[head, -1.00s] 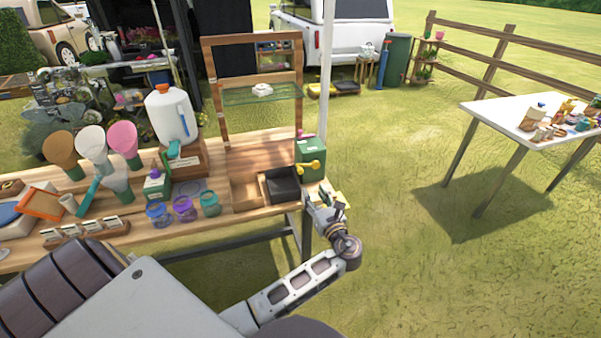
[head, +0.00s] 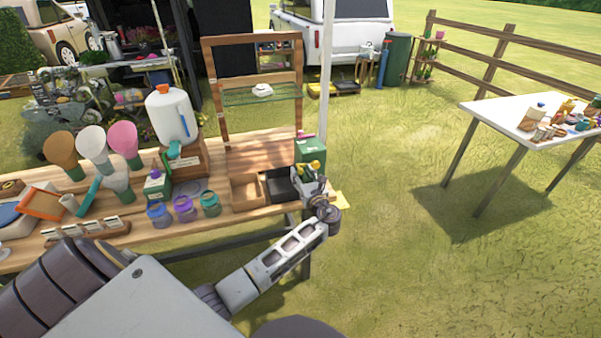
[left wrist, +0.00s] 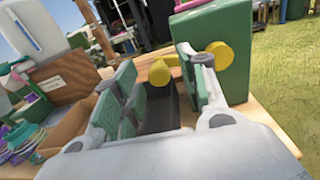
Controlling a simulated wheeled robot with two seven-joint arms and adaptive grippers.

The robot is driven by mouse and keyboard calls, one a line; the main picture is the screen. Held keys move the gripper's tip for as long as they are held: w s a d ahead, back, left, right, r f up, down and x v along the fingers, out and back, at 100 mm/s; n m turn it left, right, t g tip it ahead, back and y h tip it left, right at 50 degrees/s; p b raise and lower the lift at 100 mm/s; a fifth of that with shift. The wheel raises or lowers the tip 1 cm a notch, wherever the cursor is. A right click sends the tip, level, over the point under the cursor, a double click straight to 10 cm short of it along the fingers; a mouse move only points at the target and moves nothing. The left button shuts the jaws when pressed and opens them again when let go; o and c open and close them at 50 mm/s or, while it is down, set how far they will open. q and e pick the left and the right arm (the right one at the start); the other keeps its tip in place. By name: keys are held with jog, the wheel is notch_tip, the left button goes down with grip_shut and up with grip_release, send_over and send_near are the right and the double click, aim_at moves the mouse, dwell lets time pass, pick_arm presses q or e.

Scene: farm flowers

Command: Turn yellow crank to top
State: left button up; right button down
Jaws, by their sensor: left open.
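The yellow crank (left wrist: 219,55) is on the front of a green box (left wrist: 232,25), which stands at the right end of the wooden table. In the left wrist view its round hub is on the box face and its knob (left wrist: 160,73) sticks out to the left. In the head view the crank (head: 316,165) shows just above my gripper, in front of the green box (head: 309,150). My left gripper (left wrist: 150,85) is open, its two fingers pointing at the crank. The knob appears between the fingertips; I cannot tell whether they touch it. My right gripper is not in view.
A black tray (head: 279,185) lies beside the gripper, left of the box. Several jars and a white jug (head: 170,115) stand farther left on the table (head: 140,232). A pale tent pole (head: 325,80) rises behind the box.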

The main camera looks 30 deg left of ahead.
aim_at(303, 166)
pick_arm(q)
jog(key=shift+w+a, duration=0.4)
jog(key=shift+a, duration=0.15)
jog(key=shift+w+a, duration=0.1)
jog(key=shift+c, duration=1.3)
jog(key=c, duration=0.5)
grip_shut()
jog(key=shift+r+p, duration=0.15)
jog(key=shift+p, duration=0.3)
jog(key=shift+r+m+p, duration=0.15)
jog(key=shift+m+p, duration=0.25)
jog(key=shift+p, duration=0.05)
jog(key=shift+w+r+m+p, duration=0.1)
jog(key=shift+r+m+p, duration=0.25)
jog(key=shift+p, duration=0.7)
jog(key=shift+r+m+p, duration=0.1)
jog(key=shift+m+p, duration=0.15)
jog(key=shift+p, duration=0.15)
jog(key=shift+w+d+r+m+p, duration=0.2)
jog(key=shift+r+m+p, duration=0.3)
jog(key=shift+p, duration=0.6)
jog(key=shift+m+p, duration=0.5)
jog(key=shift+p, duration=0.25)
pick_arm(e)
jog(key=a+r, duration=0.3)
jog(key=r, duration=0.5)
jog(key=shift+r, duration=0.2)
